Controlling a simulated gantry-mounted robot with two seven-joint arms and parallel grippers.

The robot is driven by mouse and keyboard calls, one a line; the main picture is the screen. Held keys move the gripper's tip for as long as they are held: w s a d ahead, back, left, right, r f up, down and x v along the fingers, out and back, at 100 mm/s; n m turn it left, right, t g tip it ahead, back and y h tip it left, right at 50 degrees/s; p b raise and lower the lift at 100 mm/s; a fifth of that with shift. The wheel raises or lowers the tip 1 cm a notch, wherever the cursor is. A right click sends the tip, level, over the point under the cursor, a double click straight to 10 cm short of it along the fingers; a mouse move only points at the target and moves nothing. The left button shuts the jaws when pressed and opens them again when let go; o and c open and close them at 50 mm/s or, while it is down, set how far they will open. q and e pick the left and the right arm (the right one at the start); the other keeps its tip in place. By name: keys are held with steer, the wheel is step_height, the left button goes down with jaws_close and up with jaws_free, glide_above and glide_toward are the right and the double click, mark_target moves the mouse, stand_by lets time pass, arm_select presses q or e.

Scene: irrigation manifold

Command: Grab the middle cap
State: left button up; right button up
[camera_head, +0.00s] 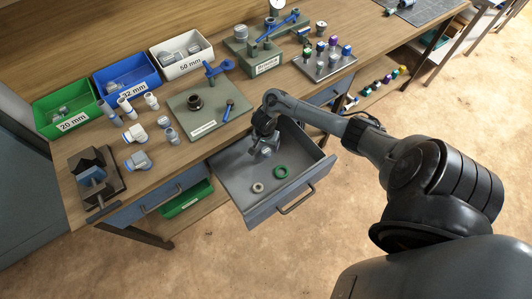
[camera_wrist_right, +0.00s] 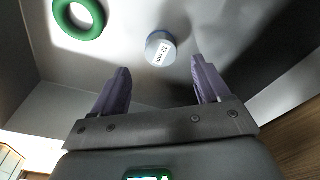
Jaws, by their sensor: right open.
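A grey-blue cap (camera_wrist_right: 160,48) with a white label reading "32 mm" lies on the drawer floor in the right wrist view. My right gripper (camera_wrist_right: 161,68) is open. Its two purple fingers point toward the cap, which lies just beyond the fingertips, roughly centred between them; no contact shows. In the head view my right gripper (camera_head: 259,146) reaches down into the open grey drawer (camera_head: 235,188). A small grey piece (camera_head: 253,171) lies on the drawer floor beside it. The gripper partly hides the far part of the drawer. My left gripper is not in view.
A green ring (camera_head: 281,171) and a beige ring (camera_head: 258,187) lie in the drawer, whose walls surround the gripper. The workbench above holds a green fixture plate (camera_head: 205,126), loose pipe fittings and labelled bins. The drawer's front floor is mostly clear.

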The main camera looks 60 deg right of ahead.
mark_target(266, 151)
step_height(266, 151, down, 4)
steer(key=b, duration=0.3)
steer(key=shift+w+f, duration=0.1)
steer(key=shift+f, duration=0.15)
steer(key=shift+d+f, duration=0.1)
steer(key=shift+f, duration=0.15)
steer(key=c, duration=1.1)
steer(key=shift+r, duration=0.2)
